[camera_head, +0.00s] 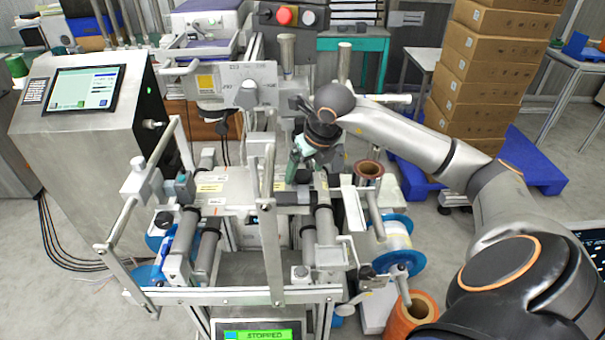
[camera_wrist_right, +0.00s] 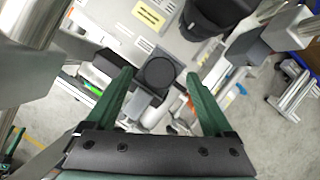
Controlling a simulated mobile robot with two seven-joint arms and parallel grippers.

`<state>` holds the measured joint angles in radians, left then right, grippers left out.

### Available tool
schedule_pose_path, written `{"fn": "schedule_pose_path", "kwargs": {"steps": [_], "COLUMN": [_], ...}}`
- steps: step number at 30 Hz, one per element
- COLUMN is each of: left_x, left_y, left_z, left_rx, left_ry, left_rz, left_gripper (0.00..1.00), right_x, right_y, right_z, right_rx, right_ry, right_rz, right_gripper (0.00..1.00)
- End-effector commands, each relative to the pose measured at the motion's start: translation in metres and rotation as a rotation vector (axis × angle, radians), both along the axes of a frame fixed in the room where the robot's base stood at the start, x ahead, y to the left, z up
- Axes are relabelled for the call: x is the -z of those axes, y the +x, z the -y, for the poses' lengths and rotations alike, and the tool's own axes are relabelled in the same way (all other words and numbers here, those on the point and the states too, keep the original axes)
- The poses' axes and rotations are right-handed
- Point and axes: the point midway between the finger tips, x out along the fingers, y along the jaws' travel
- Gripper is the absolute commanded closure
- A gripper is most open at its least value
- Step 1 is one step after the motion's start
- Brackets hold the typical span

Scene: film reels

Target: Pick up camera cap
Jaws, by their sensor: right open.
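The camera cap (camera_wrist_right: 159,72) looks like a black round disc on a small grey block in the right wrist view. It lies between the two green fingers of my right gripper (camera_wrist_right: 160,78), which are spread wide with nothing held. I cannot tell the height gap between the fingertips and the cap. In the head view my right gripper (camera_head: 298,165) points down at the middle of the steel machine (camera_head: 230,185), and I cannot make out the cap clearly there.
Steel posts and rollers (camera_head: 325,225) surround the work spot. A dark rounded part (camera_wrist_right: 205,18) is close beyond the cap in the wrist view. A control cabinet (camera_head: 90,125) stands at left. Stacked cardboard boxes (camera_head: 483,75) rest on a blue pallet (camera_head: 535,160) at right.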

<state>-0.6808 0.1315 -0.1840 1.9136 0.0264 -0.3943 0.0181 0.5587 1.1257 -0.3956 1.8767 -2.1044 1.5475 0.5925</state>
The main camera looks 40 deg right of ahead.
Motion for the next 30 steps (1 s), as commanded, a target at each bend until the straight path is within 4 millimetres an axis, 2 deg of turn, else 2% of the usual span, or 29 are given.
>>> {"fn": "schedule_pose_path", "kwargs": {"steps": [3, 9, 30], "left_x": [-0.0016, -0.0015, -0.0017], "left_y": [0.0011, 0.0014, 0.0016], "left_z": [-0.0001, 0.0, -0.0001], "left_rx": [0.001, 0.001, 0.0], "left_ry": [0.0, 0.0, 0.0], "left_rz": [0.002, 0.003, 0.004], "left_gripper": [0.5, 0.5, 0.5], "right_x": [0.007, 0.0072, 0.0065], "right_y": [0.0026, 0.0029, 0.0028], "right_z": [-0.0002, 0.0002, 0.0002], "right_rx": [-0.002, -0.001, -0.001], "right_ry": [0.002, 0.001, 0.0], "right_rz": [-0.001, 0.0, 0.001], "right_gripper": [0.14, 0.14, 0.92]}}
